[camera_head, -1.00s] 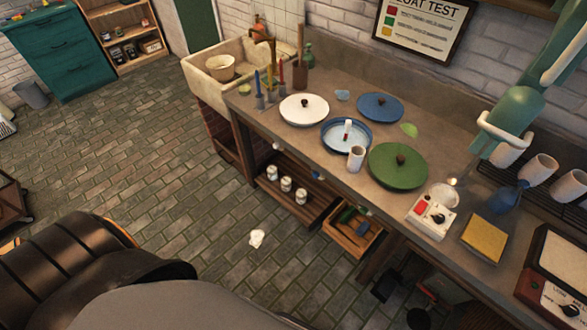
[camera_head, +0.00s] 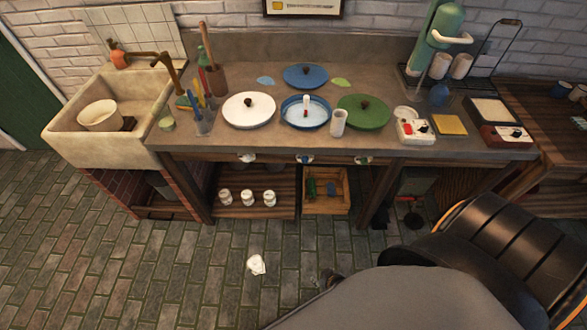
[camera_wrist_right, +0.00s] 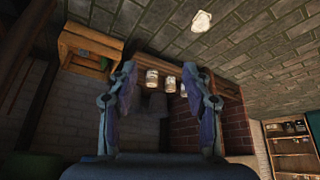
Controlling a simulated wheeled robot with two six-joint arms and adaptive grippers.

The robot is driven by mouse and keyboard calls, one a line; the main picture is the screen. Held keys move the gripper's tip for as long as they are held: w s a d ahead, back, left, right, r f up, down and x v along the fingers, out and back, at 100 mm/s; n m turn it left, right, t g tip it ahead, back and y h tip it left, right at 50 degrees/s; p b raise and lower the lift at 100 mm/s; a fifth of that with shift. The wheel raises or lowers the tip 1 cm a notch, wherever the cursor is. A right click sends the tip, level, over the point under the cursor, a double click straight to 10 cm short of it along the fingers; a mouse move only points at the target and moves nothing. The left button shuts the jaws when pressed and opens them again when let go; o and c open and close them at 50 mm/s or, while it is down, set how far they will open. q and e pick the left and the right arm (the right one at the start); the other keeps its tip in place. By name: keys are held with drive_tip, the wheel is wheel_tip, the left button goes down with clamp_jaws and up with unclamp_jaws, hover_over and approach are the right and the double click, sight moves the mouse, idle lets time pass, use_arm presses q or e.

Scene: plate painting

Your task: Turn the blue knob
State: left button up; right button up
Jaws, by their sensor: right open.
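The blue knob (camera_head: 305,159) is on the front edge of the bench, below the blue-rimmed basin (camera_head: 305,111). A white knob (camera_head: 247,158) is to its left and a green knob (camera_head: 363,160) to its right. My right gripper shows in the right wrist view (camera_wrist_right: 160,78), with its two fingers spread apart and nothing between them. In the head view only a small dark part of it shows low down, well short of the bench, beside my arm. I cannot make out the blue knob in the right wrist view. My left gripper is out of view.
White (camera_head: 249,110), blue (camera_head: 306,76) and green (camera_head: 364,112) lids and a white cup (camera_head: 338,122) stand on the bench. Jars (camera_head: 246,196) and a wooden crate (camera_head: 327,190) are below. A crumpled white thing (camera_head: 257,264) lies on the open floor.

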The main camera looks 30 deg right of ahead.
drive_tip(key=w+a+t+b, duration=0.2)
drive_tip(key=w+t+b, duration=0.2)
drive_tip(key=w, duration=0.8)
drive_tip(key=m+t+h+b, duration=0.5)
drive_tip(key=m+h+b, duration=0.45)
drive_tip(key=b, duration=0.25)
approach(305, 162)
drive_tip(key=shift+h, duration=0.45)
drive_tip(key=x, duration=0.2)
drive_tip(key=b+x, duration=0.1)
drive_tip(key=x, duration=0.5)
drive_tip(key=shift+w+a+f, duration=0.15)
drive_tip(key=shift+a+f, duration=0.05)
drive_tip(key=shift+f, duration=0.2)
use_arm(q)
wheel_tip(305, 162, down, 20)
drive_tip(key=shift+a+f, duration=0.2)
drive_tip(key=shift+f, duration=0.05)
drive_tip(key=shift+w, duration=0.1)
use_arm(e)
drive_tip(key=shift+c, duration=0.2)
clamp_jaws()
